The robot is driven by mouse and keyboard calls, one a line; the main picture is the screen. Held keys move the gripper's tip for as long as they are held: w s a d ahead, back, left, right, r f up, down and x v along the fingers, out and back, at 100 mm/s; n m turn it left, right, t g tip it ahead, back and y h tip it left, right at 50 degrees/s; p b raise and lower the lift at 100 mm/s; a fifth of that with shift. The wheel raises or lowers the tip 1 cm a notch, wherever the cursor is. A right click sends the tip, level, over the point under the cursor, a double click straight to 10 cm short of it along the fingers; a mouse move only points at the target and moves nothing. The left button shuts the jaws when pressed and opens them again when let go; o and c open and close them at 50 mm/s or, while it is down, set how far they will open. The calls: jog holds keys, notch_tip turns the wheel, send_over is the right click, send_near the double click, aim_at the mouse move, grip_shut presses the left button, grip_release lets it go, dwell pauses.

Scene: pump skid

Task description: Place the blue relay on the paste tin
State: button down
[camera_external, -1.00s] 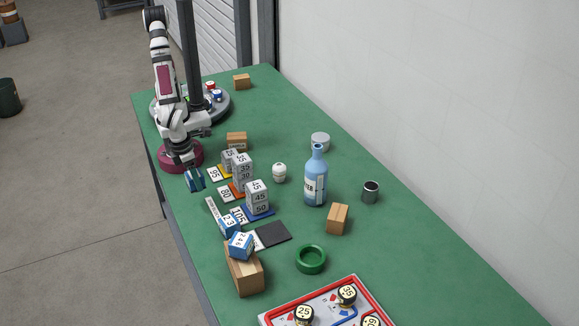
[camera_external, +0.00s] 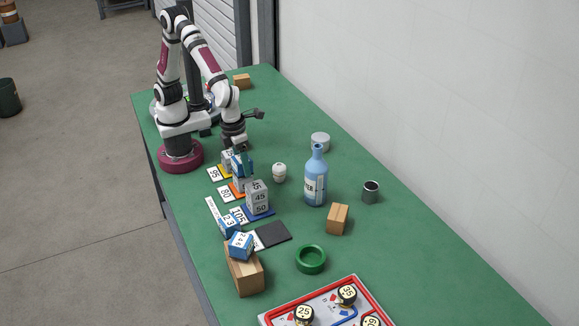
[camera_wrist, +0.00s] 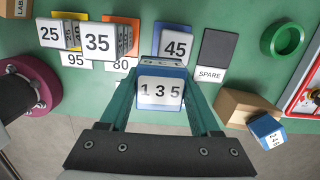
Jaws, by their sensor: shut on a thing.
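My gripper (camera_wrist: 162,78) is shut on a blue relay (camera_wrist: 162,92), a blue and white block marked 135. In the outside view the relay (camera_external: 242,164) is held in front of or over the grey numbered blocks; its exact height is hard to tell. The paste tin seems to be the low, round, pale grey tin (camera_external: 320,139) at the back right, apart from my gripper and with nothing on top. It does not show in the wrist view.
Grey numbered blocks (camera_external: 257,197) stand on coloured mats nearby. A blue bottle (camera_external: 315,180), white jar (camera_external: 279,172), dark-mouthed cup (camera_external: 371,192) and wooden block (camera_external: 338,219) stand to the right. Two other blue-white blocks (camera_external: 229,226) are at the front, one on a wooden block (camera_external: 245,274).

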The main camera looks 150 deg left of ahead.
jog(key=s+a+r, duration=0.1)
jog(key=a, duration=1.2)
send_over(322, 136)
jog(key=f, duration=0.5)
jog(key=shift+w+d+f, duration=0.1)
jog(key=shift+d+f, duration=0.15)
jog(key=shift+d, duration=0.15)
notch_tip(322, 136, down, 3)
jog(key=shift+f, duration=0.5)
jog(key=shift+f, duration=0.15)
jog(key=shift+c, duration=0.6)
grip_release()
